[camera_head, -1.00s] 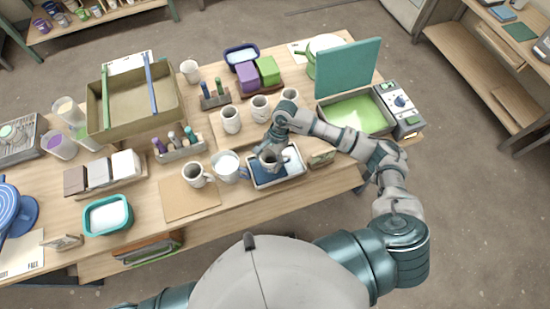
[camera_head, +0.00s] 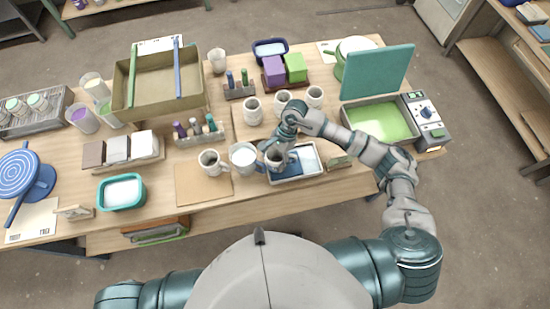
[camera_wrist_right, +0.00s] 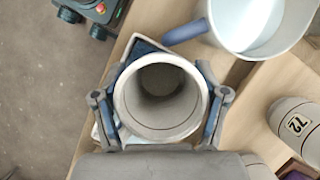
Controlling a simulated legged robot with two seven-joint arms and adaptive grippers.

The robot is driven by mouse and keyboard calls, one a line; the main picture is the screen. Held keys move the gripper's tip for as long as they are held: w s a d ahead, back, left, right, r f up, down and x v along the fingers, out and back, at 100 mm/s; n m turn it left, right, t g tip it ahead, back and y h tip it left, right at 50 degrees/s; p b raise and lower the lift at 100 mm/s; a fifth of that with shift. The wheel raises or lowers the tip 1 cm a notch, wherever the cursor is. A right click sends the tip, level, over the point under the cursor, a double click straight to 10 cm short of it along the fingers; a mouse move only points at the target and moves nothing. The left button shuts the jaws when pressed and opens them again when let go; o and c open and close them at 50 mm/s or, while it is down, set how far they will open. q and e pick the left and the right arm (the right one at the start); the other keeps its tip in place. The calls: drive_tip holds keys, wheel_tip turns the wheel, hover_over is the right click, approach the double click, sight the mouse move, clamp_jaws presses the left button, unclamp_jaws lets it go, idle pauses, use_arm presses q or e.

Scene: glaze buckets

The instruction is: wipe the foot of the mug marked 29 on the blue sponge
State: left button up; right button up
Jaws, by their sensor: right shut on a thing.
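A pale mug (camera_head: 277,161) is in my right gripper (camera_head: 279,146). It is upright at the left part of a white tray (camera_head: 297,179), over or on the blue sponge (camera_head: 285,172). I cannot tell whether its foot touches. In the right wrist view the two fingers of my right gripper (camera_wrist_right: 160,112) grip both sides of the mug (camera_wrist_right: 161,122), whose open, empty inside faces the camera. A dark blue corner (camera_wrist_right: 143,47) shows beyond its rim. No number is readable on the held mug. My left gripper is out of view.
A white pitcher (camera_head: 243,158) stands close left of the tray, and another mug (camera_head: 210,161) on a board beyond it. Several mugs stand behind, including a white one (camera_head: 253,110); the wrist view shows one marked 72 (camera_wrist_right: 297,122). A green basin (camera_head: 382,121) is at the right.

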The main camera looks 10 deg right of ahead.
wheel_tip(320, 180, up, 6)
drive_tip(key=shift+r+p, duration=0.2)
drive_tip(key=shift+p, duration=0.9)
